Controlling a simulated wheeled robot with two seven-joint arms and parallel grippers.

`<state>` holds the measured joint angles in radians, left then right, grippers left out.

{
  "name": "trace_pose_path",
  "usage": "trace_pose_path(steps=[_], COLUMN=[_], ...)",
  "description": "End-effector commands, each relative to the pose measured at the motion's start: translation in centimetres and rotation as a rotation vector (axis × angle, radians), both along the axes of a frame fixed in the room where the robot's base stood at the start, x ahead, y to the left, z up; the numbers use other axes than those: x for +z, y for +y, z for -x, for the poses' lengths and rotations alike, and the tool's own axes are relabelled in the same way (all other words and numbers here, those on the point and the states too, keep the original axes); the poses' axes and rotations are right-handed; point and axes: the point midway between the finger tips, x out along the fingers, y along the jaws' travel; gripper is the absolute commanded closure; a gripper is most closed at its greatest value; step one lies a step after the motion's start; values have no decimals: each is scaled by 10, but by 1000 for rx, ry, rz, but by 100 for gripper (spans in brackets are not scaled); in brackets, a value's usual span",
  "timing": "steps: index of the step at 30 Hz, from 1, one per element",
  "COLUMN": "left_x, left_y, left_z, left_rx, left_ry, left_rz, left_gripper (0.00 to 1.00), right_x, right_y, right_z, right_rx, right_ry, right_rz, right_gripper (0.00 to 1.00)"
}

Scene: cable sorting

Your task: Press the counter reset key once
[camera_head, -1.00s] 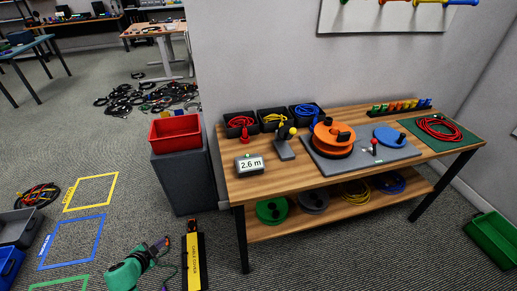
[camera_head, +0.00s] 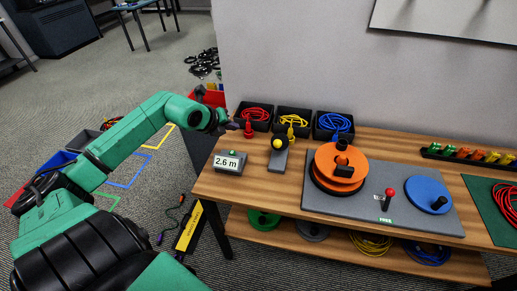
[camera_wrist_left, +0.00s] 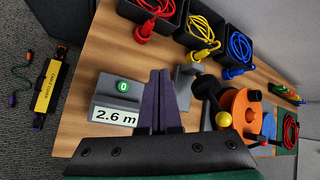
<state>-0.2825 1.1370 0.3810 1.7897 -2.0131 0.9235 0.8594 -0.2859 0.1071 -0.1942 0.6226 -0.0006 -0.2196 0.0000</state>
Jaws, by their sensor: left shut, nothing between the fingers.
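The counter (camera_head: 228,163) is a grey box on the left end of the bench, with a white display reading "2.6 m". Its reset key is a small green button on top; in the left wrist view this green key (camera_wrist_left: 124,87) is marked "0" and lies just left of the fingers. My left gripper (camera_head: 237,126) is shut and empty, above and behind the counter in the head view. In the left wrist view its dark fingers (camera_wrist_left: 160,74) are together and show beside the key. No contact with the key is visible. My right gripper is not in view.
Behind the counter stand bins of red (camera_head: 256,113), yellow (camera_head: 294,122) and blue cable (camera_head: 334,124). Right of it are a grey stand with a yellow ball (camera_head: 281,144) and an orange reel (camera_head: 338,171) on a grey plate. Bare wood lies in front of the counter.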

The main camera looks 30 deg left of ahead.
Motion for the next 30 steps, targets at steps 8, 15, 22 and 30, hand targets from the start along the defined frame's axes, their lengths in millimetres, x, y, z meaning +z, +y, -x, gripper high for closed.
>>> trace_pose_path(steps=[8,15,22,30], left_x=[0,-15,-50,-85], left_y=[1,1,1,2], left_z=[0,0,1,1], left_rx=[1,1,0,1], left_ry=[1,1,3,1], left_rz=[-8,-6,-6,-6], left_gripper=[100,100,100,100], right_x=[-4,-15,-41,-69], right_y=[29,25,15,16], right_z=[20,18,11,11], right_rx=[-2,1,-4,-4], right_ry=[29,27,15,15], right_rz=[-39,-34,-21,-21], right_gripper=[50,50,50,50])
